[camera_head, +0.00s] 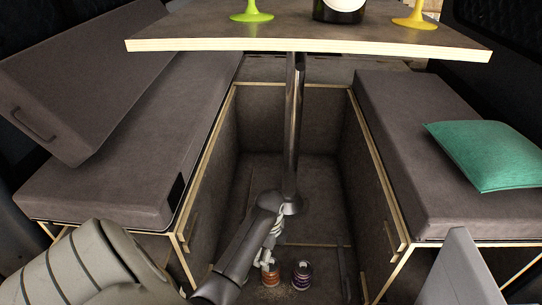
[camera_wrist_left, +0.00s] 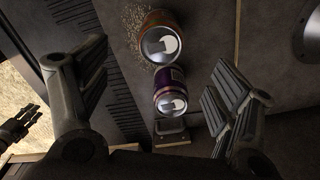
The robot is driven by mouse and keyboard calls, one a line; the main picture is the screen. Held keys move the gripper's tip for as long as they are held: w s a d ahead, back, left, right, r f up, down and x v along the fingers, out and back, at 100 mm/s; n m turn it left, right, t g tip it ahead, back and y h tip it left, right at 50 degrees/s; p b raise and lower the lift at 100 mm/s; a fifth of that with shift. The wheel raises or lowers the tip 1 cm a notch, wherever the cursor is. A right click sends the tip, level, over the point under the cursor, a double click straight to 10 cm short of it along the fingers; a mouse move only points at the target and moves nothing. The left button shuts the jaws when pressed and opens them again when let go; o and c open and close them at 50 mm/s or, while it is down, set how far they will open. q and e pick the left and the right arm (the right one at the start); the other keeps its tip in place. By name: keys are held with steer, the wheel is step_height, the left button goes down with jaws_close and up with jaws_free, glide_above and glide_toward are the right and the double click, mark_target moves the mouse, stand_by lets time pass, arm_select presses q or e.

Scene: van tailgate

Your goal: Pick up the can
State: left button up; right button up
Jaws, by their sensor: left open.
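Two cans stand upright on the van floor between the benches. One is orange-brown (camera_head: 270,273), and the other is dark purple with a pale band (camera_head: 301,273), just right of it. My left gripper (camera_head: 269,245) is low over the floor, right by the orange can and partly covering it. In the left wrist view the orange can (camera_wrist_left: 160,38) and the purple can (camera_wrist_left: 170,92) both show between the spread fingers of my open, empty gripper (camera_wrist_left: 160,70). A dark hand-like part at that view's left edge (camera_wrist_left: 18,127) looks like my right gripper; its jaws are unclear.
A table leg (camera_head: 293,130) rises behind the cans to a wooden tabletop (camera_head: 300,38) with a bottle and glasses. Cushioned benches (camera_head: 130,165) flank the narrow floor well. A green pillow (camera_head: 488,155) lies on the right bench. Pale grains are scattered near the orange can.

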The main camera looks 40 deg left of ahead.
mark_target(271, 272)
arm_select(q)
step_height(271, 272, down, 4)
steer(key=b, duration=0.2)
steer(key=shift+w+a+r+b, duration=0.1)
steer(key=shift+w+r+b, duration=0.05)
steer(key=shift+b, duration=0.15)
steer(key=shift+f, duration=0.3)
step_height(271, 272, down, 5)
steer(key=shift+d+f, duration=0.15)
steer(key=shift+f, duration=1.2)
steer(key=shift+d+f, duration=0.15)
steer(key=shift+f, duration=1.15)
steer(key=c, duration=1.3)
steer(key=shift+c, duration=0.2)
steer(key=shift+r, duration=0.15)
